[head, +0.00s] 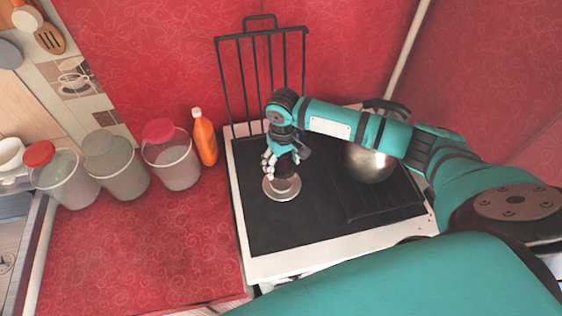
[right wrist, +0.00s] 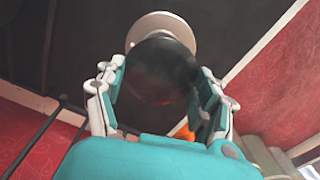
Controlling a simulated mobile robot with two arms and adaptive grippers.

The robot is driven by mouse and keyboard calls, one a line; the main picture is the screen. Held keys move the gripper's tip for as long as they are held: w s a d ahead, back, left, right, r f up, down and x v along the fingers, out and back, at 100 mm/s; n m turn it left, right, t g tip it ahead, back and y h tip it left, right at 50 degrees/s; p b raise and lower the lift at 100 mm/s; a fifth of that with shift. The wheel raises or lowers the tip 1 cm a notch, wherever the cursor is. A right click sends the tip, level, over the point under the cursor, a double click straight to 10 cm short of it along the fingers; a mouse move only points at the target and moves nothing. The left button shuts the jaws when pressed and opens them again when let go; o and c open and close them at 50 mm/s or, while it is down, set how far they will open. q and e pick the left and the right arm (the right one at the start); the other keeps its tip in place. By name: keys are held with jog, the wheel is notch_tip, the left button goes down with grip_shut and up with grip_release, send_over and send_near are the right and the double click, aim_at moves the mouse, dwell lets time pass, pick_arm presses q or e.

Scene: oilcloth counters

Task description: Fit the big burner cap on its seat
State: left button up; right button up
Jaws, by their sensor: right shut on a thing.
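The big burner cap (right wrist: 160,70) is a dark round disc between the fingers of my right gripper (right wrist: 158,95) in the right wrist view. In the head view the right gripper (head: 283,163) is at the near left of the stove, shut on the cap, which is mostly hidden by the fingers. The burner seat (head: 281,193) is a pale metal ring on the black stove top, just below the gripper in the picture. It also shows in the right wrist view (right wrist: 163,20), partly covered by the cap. I cannot tell whether cap and seat touch. My left gripper is not in view.
A round metal pot (head: 368,163) stands on a grate (head: 375,205) at the right of the stove (head: 262,232). A black rack (head: 262,75) stands upright behind. An orange bottle (head: 204,140) and several lidded jars stand on the red counter (head: 150,240) at left.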

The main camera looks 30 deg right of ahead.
jog(key=shift+f+b, duration=1.5)
jog(key=shift+b, duration=0.1)
jog(key=shift+f+b, duration=0.8)
jog(key=shift+b, duration=0.2)
jog(key=shift+a+f, duration=0.1)
jog(key=shift+f, duration=0.6)
jog(key=shift+p, duration=1.1)
jog(key=shift+f, duration=0.45)
jog(key=shift+p, duration=0.6)
dwell(0.5)
jog(key=o, duration=1.5)
jog(key=shift+c, duration=0.2)
